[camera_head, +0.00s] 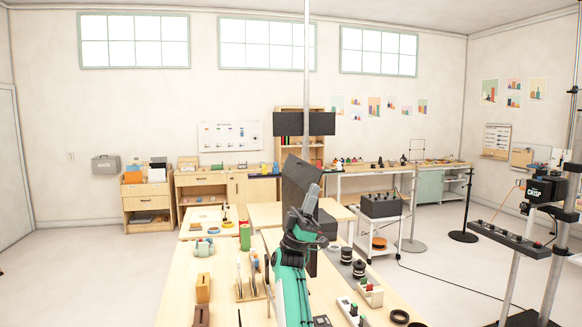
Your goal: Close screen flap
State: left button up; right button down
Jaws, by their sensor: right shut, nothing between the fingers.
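A dark flat panel (297,178), which looks like the screen flap, stands tilted above the middle of the bench. A second, wide black panel (290,124) shows higher up at a thin upright pole. How the two panels are joined cannot be told. My right gripper (312,197) is shut and empty, pointing up, at the right lower edge of the tilted panel and partly in front of it. Whether it touches the panel cannot be told. My green and black right arm hides the panel's lower part. My left gripper is out of view.
The wooden bench (185,285) holds a green can (245,236), a wooden rack and small blocks at left. At right are black spools (358,268), a tray of parts and a black ring (399,316). A black control box (381,205) sits on a white cart behind.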

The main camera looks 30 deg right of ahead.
aim_at(303, 173)
jog(key=i+l, duration=0.2)
jog(key=i, duration=0.25)
jog(key=i+l, duration=0.25)
jog(key=i, duration=0.25)
jog(key=i+l, duration=0.2)
jog(key=i, duration=0.25)
jog(key=i+l, duration=0.25)
jog(key=i, duration=0.25)
